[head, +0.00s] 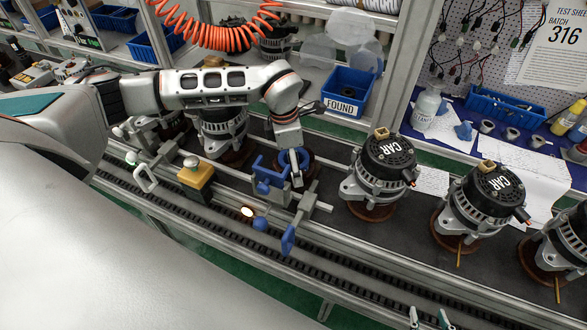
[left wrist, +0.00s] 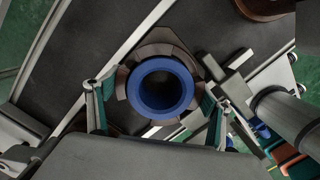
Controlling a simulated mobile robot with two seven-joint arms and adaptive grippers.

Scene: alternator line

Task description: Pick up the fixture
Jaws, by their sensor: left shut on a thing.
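The fixture is a blue ring-shaped piece (left wrist: 135,85) with a dark round hole, seen from above in the left wrist view. It stands over a brown base with cut corners. My left gripper (left wrist: 160,100) has its two green-padded fingers on either side of it, shut on it. In the head view my left gripper (head: 294,168) points down over the conveyor, and its wrist and fingers hide most of the fixture. Two light fingertips of my right gripper (head: 428,319) show at the bottom edge, apart and with nothing between them.
Alternators (head: 386,165) on brown round pallets stand along the conveyor (head: 330,205) to the right, and another (head: 222,128) behind my left arm. Blue brackets (head: 268,178) and a yellow button box (head: 195,176) are close by. A blue bin (head: 348,92) stands behind.

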